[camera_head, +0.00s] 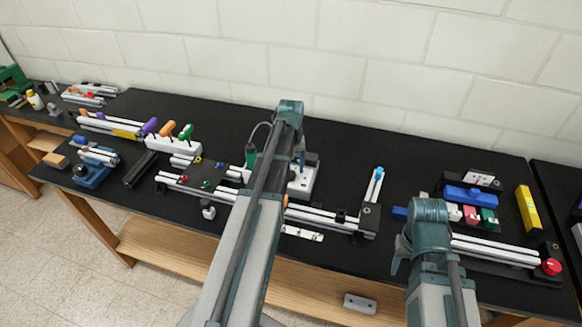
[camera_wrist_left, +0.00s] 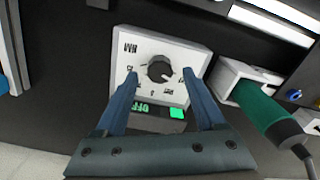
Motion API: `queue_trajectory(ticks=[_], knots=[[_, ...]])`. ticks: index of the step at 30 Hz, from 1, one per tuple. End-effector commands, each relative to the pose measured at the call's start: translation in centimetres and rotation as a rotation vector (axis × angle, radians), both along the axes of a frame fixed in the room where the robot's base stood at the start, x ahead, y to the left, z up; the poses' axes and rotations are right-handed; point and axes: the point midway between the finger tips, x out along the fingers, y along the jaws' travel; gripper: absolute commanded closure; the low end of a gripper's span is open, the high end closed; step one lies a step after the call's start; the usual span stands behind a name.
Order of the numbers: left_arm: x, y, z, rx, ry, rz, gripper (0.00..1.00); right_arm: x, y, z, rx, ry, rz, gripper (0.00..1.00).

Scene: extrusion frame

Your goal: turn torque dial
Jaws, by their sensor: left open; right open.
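The torque dial (camera_wrist_left: 160,70) is a dark round knob with a light pointer mark on a white, tilted faceplate marked NM with numbers around it. A green lit patch and OFF lettering show on the plate's lower edge. My left gripper (camera_wrist_left: 161,78) is open, with one blue finger on each side of the knob; whether they touch it I cannot tell. In the head view the white dial unit (camera_head: 303,182) is partly hidden by my left arm. My right gripper (camera_head: 399,256) is at the right, over the table's front, its fingers mostly hidden by its wrist.
A green electric screwdriver (camera_wrist_left: 265,108) rests in a white holder beside the dial unit. White extrusion bars (camera_head: 320,214) lie along the table front. A blue box (camera_head: 470,197) and a yellow box (camera_head: 528,210) stand at the right. The black table (camera_head: 340,150) is clear behind the dial unit.

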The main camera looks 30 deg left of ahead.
Motion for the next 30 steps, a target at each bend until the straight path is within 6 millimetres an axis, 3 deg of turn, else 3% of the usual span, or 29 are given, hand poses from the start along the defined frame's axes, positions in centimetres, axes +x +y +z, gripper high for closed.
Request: queue_trajectory(ticks=[21,30], knots=[[0.0,0.0,11.1,0.000,0.000,0.001,0.29,0.0,0.0,11.0,0.002,-0.001,-0.015,0.50],[0.0,0.0,12.5,0.000,0.000,0.001,0.29,0.0,0.0,12.5,0.002,0.001,-0.012,0.50]])
